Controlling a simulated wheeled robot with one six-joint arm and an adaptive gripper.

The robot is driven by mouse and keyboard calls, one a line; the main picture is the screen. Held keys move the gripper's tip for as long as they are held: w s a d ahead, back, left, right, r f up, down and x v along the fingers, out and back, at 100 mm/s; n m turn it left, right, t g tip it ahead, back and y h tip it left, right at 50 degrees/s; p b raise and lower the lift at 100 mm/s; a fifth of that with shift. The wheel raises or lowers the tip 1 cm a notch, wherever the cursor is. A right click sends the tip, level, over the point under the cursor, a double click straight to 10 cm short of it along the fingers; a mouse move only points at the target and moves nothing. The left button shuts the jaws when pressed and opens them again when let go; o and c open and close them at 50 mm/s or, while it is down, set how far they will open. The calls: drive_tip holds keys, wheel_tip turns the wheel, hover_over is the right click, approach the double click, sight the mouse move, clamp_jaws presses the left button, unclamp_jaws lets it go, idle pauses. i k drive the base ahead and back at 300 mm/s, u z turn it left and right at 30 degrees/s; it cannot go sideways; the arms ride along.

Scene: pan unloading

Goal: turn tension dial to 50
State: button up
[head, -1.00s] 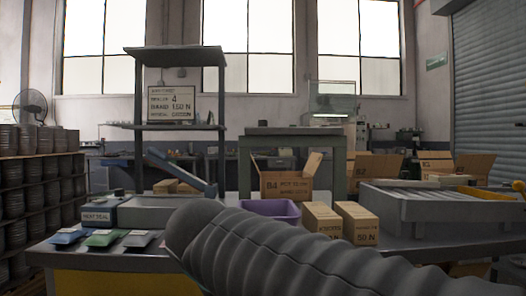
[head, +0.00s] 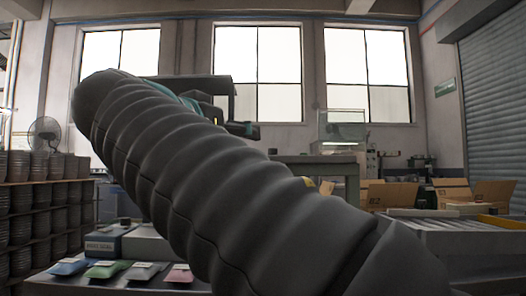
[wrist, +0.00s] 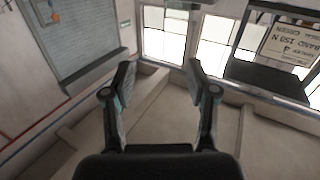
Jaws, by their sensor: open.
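No tension dial can be made out in either view. My gripper (wrist: 160,72) is open and empty in the wrist view, with nothing between its fingers. It is raised, and that view shows windows, wall and roller shutter tilted over. A sign (wrist: 291,45) at the right of the wrist view reads upside down, with "4" and "BAND 150 N" legible. In the head view my dark ribbed arm crosses the middle and hides much of the bench and shelf. A box labelled like "HEAT SEAL" (head: 103,245) stands on the bench at left; a small knob-like shape shows on its top.
Open cardboard boxes (head: 390,194) and a grey tray-like unit (head: 440,236) are at right. Racked drums (head: 35,190) stand far left. A roller shutter (head: 490,100) is at far right.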

sight(271, 151)
drive_tip(key=i, duration=0.9)
drive_tip(key=z, duration=0.05)
